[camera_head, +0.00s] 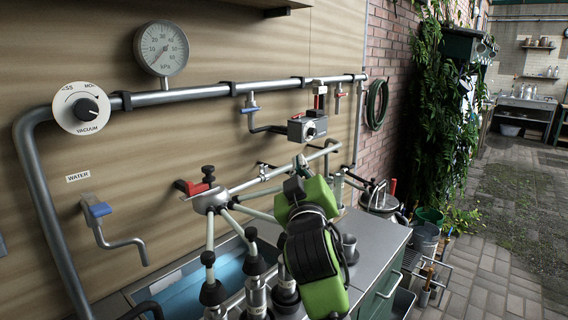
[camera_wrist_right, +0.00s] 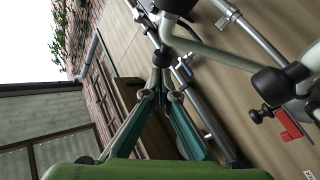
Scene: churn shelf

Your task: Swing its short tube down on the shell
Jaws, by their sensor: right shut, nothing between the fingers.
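The claw (camera_head: 211,200), a pale grey hub with a black knob and a red lever beside it, hangs in front of the wall panel. Several pale short tubes (camera_head: 209,235) branch from it. Several steel shells with black collars (camera_head: 255,266) stand upright below, lower centre of the head view. My right gripper (camera_head: 299,163) is shut and empty, to the right of the claw. In the right wrist view its fingers (camera_wrist_right: 162,60) meet near a pale bent tube (camera_wrist_right: 210,53); I cannot tell whether they touch it. My green wrist hides part of the shells and counter. My left gripper is not in view.
A steel pipe (camera_head: 205,92) with valves, a gauge (camera_head: 162,49) and a vacuum dial (camera_head: 82,108) runs along the wall. A blue basin (camera_head: 205,287) lies behind the shells. A steel-topped cabinet (camera_head: 378,240) stands right of my wrist. Paved floor (camera_head: 495,285) is clear at the right.

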